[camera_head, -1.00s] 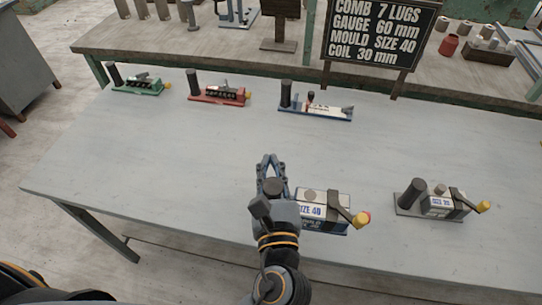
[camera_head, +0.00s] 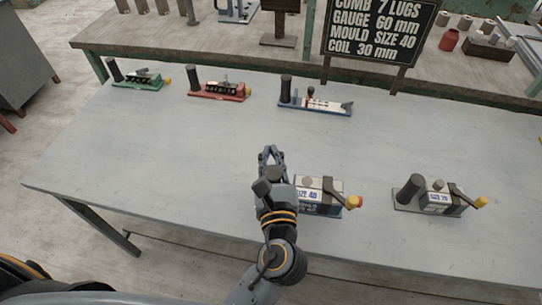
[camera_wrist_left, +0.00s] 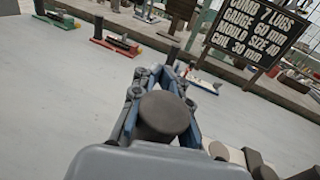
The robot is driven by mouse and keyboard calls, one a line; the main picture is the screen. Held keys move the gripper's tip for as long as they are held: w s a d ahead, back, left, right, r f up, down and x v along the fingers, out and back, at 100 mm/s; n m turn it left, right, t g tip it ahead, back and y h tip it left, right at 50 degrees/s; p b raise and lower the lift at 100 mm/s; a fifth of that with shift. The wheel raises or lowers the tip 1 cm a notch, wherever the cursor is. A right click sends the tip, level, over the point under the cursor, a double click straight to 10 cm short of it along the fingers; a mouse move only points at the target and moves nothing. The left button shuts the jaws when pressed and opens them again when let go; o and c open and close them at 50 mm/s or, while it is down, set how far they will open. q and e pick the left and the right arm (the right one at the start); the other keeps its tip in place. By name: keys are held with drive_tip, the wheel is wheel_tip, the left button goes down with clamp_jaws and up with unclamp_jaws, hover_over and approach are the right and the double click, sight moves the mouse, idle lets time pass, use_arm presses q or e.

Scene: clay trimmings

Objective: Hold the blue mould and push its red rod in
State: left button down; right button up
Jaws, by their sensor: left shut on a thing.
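The blue mould (camera_head: 309,209) is marked SIZE 40 and lies near the front of the table, its box just right of my left gripper (camera_head: 270,155). My left gripper is shut on the mould's dark upright handle (camera_wrist_left: 165,114), which shows between the fingers in the left wrist view; my wrist hides it in the head view. The rest of the rod is hidden. I cannot tell whether the mould touches the table. My right gripper is not in view.
A similar grey mould (camera_head: 440,200) with a yellow knob stands to the right on the table (camera_head: 200,150). Green (camera_head: 138,83), red (camera_head: 217,93) and blue-white (camera_head: 316,106) tools line the back. A sign (camera_head: 378,32) stands behind. The table's middle is clear.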

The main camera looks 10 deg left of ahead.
use_arm(q)
drive_tip(key=w+a+f, duration=0.1)
drive_tip(key=w+f, duration=0.5)
drive_tip(key=w, duration=0.2)
drive_tip(key=shift+w+a+f+g, duration=0.2)
drive_tip(key=shift+w+a+g, duration=0.05)
drive_tip(key=shift+w+g, duration=0.05)
idle(1.0)
drive_tip(key=shift+f, duration=0.15)
drive_tip(key=shift+w+a+f+b, duration=0.25)
drive_tip(key=shift+w+f+b, duration=0.05)
drive_tip(key=shift+w+f, duration=0.2)
drive_tip(key=shift+w+a+f+b, duration=0.2)
drive_tip(key=shift+w+f+b, duration=0.05)
drive_tip(key=shift+w+f, duration=0.25)
drive_tip(key=shift+p, duration=0.35)
drive_tip(key=shift+f, duration=0.2)
idle(0.6)
